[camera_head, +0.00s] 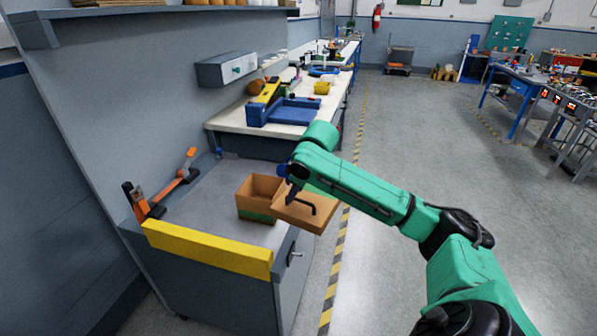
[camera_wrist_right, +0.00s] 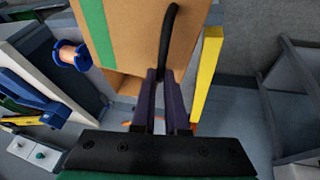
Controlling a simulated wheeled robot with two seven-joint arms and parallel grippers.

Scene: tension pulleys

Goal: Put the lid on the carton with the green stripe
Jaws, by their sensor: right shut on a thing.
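The open brown carton (camera_head: 258,190) with a green stripe low on its side stands upright on the grey cabinet top. Its top opening faces up. The flat brown lid (camera_head: 311,222) with a black handle (camera_head: 313,209) is beside the carton, on its right, slightly tilted and reaching past the cabinet edge. My right gripper (camera_head: 294,190) is shut on the lid's handle. In the right wrist view the dark fingers (camera_wrist_right: 163,105) close on the black handle (camera_wrist_right: 169,45), with brown board and a green stripe (camera_wrist_right: 98,35) beyond. My left gripper is not in view.
A yellow bar (camera_head: 207,248) runs along the cabinet's near edge. An orange and black tool (camera_head: 172,187) lies at the left. A workbench with a blue tray (camera_head: 283,112) stands behind. Open floor with a striped line (camera_head: 345,225) is at the right.

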